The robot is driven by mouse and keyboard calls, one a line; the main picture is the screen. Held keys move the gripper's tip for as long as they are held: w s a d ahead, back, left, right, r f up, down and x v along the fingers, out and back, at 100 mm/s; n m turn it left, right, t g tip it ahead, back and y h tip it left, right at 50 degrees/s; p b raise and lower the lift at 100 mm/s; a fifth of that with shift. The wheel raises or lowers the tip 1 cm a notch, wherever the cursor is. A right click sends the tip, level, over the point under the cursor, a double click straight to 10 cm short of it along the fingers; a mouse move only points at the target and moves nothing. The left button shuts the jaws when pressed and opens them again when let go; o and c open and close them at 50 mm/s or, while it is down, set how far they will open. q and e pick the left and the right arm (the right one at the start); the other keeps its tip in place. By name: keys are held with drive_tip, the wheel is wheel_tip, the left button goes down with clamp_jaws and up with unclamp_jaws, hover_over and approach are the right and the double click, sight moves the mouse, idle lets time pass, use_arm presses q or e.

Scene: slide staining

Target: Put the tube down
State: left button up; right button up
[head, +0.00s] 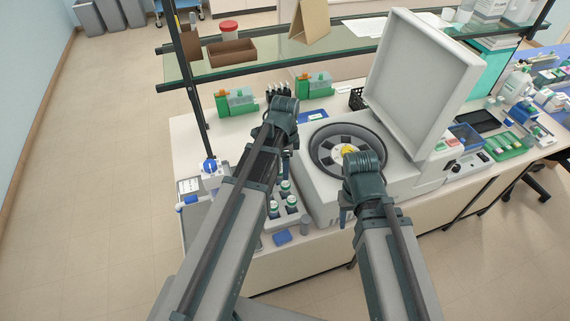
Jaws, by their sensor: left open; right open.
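I cannot make out a single loose tube for certain in the head view. A centrifuge (320,190) stands on the bench with its grey lid (421,82) raised. Its dark round rotor (325,150) has a pale hub with a yellow centre. My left gripper (275,150) is over the bench left of the centrifuge, mostly hidden by its own arm, and is open. My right gripper (344,212) points down in front of the rotor, at the centrifuge's front side, and is open. I see nothing held in either gripper.
A rack with several capped bottles (291,203) stands left of the centrifuge, partly behind my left arm. A glass shelf (285,52) crosses above the bench's back. Racks and bottles crowd the right side.

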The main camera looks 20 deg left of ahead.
use_arm(q)
drive_tip(key=s+d+n+y, duration=0.1)
drive_tip(key=s+d+n, duration=0.9)
drive_tip(key=s, duration=0.4)
drive_tip(key=shift+d+n, duration=0.3)
drive_tip(key=shift+s, duration=0.2)
